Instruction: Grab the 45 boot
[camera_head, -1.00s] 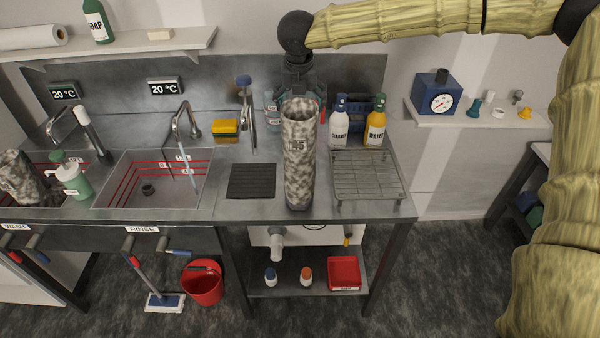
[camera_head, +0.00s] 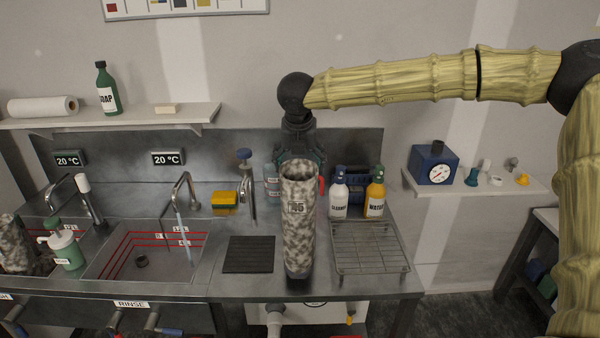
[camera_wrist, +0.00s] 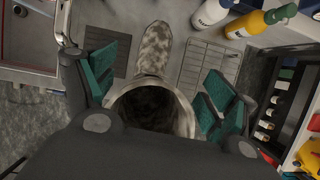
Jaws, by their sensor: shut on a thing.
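The 45 boot (camera_head: 298,225) is a tall mottled grey-and-white boot with "45" on its shaft. It is upright over the front of the bench, between the black mat and the wire rack. My gripper (camera_head: 300,160) is at the top of its shaft, behind it in the head view. In the wrist view the boot's open top (camera_wrist: 152,108) sits between the green-padded fingers of my gripper (camera_wrist: 155,88), its toe pointing away. My gripper is shut on the boot. Whether the sole touches the bench is hard to tell.
A black mat (camera_head: 249,254) and the rinse sink (camera_head: 150,262) with running tap are left. Another mottled boot (camera_head: 14,245) is far left.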

